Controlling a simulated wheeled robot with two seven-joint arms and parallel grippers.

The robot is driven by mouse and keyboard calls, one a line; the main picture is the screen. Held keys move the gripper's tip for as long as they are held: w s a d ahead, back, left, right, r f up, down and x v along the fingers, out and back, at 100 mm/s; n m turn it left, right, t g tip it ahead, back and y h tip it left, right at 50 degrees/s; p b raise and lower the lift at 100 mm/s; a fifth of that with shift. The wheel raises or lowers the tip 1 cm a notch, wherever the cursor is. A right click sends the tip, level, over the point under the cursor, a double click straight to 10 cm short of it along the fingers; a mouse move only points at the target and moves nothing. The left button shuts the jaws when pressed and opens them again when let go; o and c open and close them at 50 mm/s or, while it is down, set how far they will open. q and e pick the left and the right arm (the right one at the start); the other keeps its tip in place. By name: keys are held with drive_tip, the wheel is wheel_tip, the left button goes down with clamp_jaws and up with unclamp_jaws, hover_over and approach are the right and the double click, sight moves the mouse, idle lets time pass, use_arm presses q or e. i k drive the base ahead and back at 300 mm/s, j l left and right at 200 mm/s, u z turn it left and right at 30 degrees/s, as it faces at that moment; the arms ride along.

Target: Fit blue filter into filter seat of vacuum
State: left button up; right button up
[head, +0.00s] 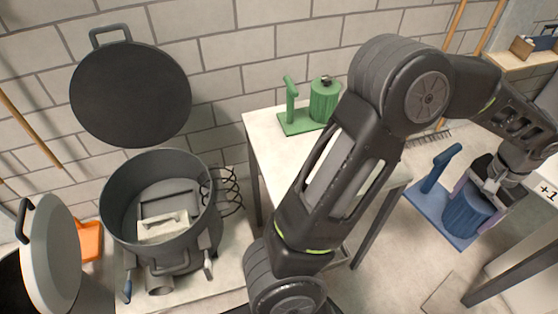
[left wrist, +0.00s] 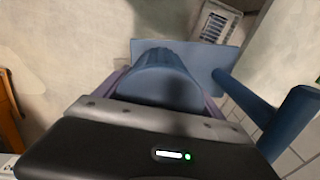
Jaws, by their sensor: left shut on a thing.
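The blue filter (head: 466,217) is a ribbed cylinder on a flat plate with an upright handle, at the right of the head view. It also shows in the left wrist view (left wrist: 160,80), with its plate beyond the cylinder and its handle at right. My left gripper (head: 474,200) is shut on the cylinder, with a purplish finger on either side. I cannot tell whether the plate touches anything below. The vacuum (head: 120,217) is an open grey drum at the left. A pale boxy part with a handle (head: 163,226) sits inside; I cannot clearly make out the filter seat.
A similar green filter (head: 323,103) stands on a white table (head: 262,130) between the vacuum and the blue filter. A round dark lid (head: 131,95) stands raised behind the drum. A black wire coil (head: 226,192) lies beside it. A pale bench (head: 520,255) is at the lower right.

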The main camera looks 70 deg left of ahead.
sight(169, 210)
drive_tip(key=u, duration=3.35)
drive_tip(key=z, duration=1.5)
drive_tip(key=i+j, duration=0.1)
drive_tip(key=j, duration=0.2)
drive_tip(key=i+j, duration=0.1)
drive_tip(key=j, duration=0.5)
drive_tip(key=i, duration=0.05)
